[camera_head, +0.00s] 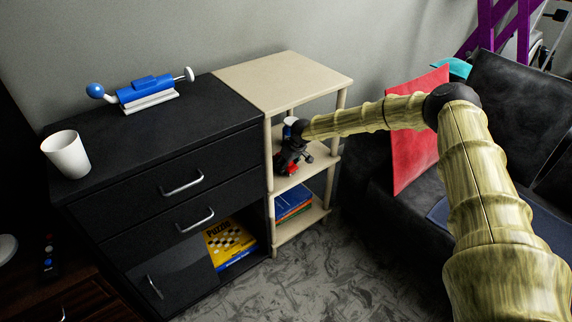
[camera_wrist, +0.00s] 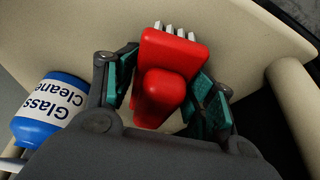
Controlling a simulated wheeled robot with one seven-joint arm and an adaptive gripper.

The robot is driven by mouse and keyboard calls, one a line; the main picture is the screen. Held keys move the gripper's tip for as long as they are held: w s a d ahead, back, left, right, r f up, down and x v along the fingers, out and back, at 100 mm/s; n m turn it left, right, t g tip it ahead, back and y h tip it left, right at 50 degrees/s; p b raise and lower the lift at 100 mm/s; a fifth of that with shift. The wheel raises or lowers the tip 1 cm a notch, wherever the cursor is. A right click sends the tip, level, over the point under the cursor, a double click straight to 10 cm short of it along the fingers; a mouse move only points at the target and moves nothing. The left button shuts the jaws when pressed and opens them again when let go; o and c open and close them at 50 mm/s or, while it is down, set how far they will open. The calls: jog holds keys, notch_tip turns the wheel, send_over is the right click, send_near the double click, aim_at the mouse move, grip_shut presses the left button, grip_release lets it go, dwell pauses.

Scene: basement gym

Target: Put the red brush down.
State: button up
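The red brush (camera_wrist: 172,90) shows in the middle of the wrist view, its pale bristles at the far end. My gripper (camera_wrist: 166,82) has its teal pads on both sides of the brush and looks closed on it. In the head view my gripper (camera_head: 291,160) is inside the beige shelf unit (camera_head: 283,80), just over its middle shelf, and a bit of red brush (camera_head: 291,169) shows below it. Whether the brush touches the shelf board cannot be told.
A glass cleaner bottle (camera_wrist: 48,108) stands left of my gripper on the shelf; a beige post (camera_wrist: 295,105) is at the right. Blue books (camera_head: 293,204) lie on the lower shelf. A black cabinet (camera_head: 150,170) adjoins, with a white cup (camera_head: 67,155) and blue device (camera_head: 145,92).

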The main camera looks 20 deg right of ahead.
jog(key=shift+s+d+f, duration=0.1)
jog(key=shift+f, duration=0.1)
jog(key=shift+r+p, duration=0.45)
jog(key=shift+r, duration=0.1)
jog(key=v, duration=0.4)
jog(key=shift+r, duration=0.2)
jog(key=s+d, duration=0.5)
jog(key=s, duration=0.6)
jog(key=s+a+f+m+g+h, duration=0.1)
jog(key=s+a+f, duration=0.35)
jog(key=s, duration=0.25)
jog(key=s+a+f, duration=0.3)
jog(key=s+f, duration=0.2)
jog(key=s, duration=0.3)
jog(key=s+a+f+m+g+h, duration=0.1)
jog(key=s+a+f, duration=0.3)
jog(key=s, duration=0.3)
jog(key=s+m+g, duration=0.2)
jog(key=s+m, duration=0.1)
jog(key=s, duration=2.5)
jog(key=shift+d+p, duration=0.3)
jog(key=shift+d, duration=0.15)
